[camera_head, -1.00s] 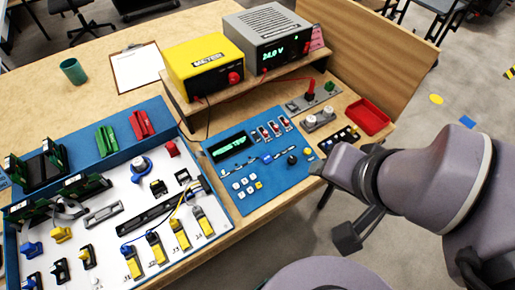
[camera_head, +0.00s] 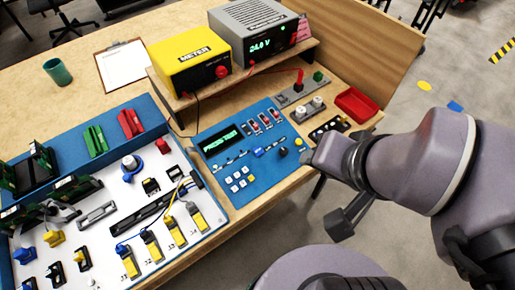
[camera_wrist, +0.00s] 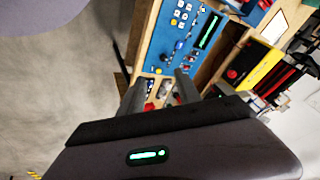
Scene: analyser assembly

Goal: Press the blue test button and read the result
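The blue panel (camera_head: 262,181) lies on the bench with a dark display (camera_head: 222,139) showing green text that seems to read PRESS TEST. A small blue part (camera_head: 258,152), perhaps the test button, sits below the red switches; a dark knob (camera_head: 283,152) and a yellow button (camera_head: 299,142) are to its right. My gripper (camera_head: 308,157) is at the panel's right edge in the head view. In the wrist view my gripper (camera_wrist: 160,80) has two separated fingers with nothing held, pointing at the panel (camera_wrist: 170,34). Contact with the panel is not visible.
A yellow meter (camera_head: 192,59) and a grey supply (camera_head: 258,32) reading 24.0 V stand on a wooden shelf behind. A red tray (camera_head: 357,104) is at the right. A white board (camera_head: 196,238) with connectors lies left.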

